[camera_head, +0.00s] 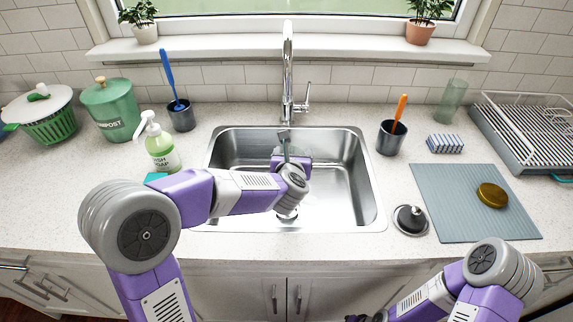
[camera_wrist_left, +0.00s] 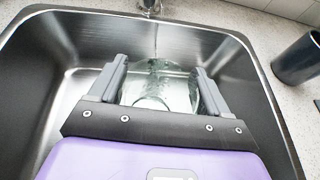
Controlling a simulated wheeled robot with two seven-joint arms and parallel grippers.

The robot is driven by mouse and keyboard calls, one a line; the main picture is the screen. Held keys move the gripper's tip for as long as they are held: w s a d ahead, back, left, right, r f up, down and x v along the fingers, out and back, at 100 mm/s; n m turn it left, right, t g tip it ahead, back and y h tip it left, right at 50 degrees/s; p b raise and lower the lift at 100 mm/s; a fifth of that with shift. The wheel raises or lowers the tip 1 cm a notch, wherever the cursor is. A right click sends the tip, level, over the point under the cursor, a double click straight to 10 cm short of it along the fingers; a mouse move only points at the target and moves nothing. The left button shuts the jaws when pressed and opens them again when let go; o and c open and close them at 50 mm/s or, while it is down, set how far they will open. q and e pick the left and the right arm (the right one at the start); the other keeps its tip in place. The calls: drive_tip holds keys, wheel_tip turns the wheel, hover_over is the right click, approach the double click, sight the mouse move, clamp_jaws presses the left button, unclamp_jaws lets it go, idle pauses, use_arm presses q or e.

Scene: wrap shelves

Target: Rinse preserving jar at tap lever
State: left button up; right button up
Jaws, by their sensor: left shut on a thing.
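The clear glass preserving jar (camera_wrist_left: 158,84) is between the two grey fingers of my left gripper (camera_wrist_left: 160,82) in the left wrist view. The gripper is shut on it, inside the sink. In the head view my left gripper (camera_head: 288,154) is over the sink basin, and my wrist hides most of the jar. The steel tap (camera_head: 288,70) stands behind the sink, with its lever (camera_head: 305,101) on the right side. A thin vertical streak below the tap may be water. My right arm is low at the right; its gripper is barely visible at the bottom edge.
The steel sink (camera_head: 365,190) has free room at right. A dark stopper (camera_head: 410,219) lies beside the sink. A soap bottle (camera_head: 161,150), brush cups and a dish rack (camera_head: 530,125) stand around.

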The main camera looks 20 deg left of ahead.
use_arm(q)
drive_tip(key=shift+s+d+b, duration=0.2)
drive_tip(key=shift+s+d, duration=0.1)
drive_tip(key=shift+s, duration=0.45)
drive_tip(key=shift+s+d+b, duration=0.15)
drive_tip(key=shift+s+d, duration=0.15)
drive_tip(key=shift+s, duration=0.4)
drive_tip(key=shift+s+d+b, duration=0.2)
drive_tip(key=shift+s+d, duration=0.1)
drive_tip(key=shift+s, duration=0.45)
drive_tip(key=s+d+r+p, duration=0.2)
drive_tip(key=s+r, duration=0.2)
drive_tip(key=shift+s, duration=0.3)
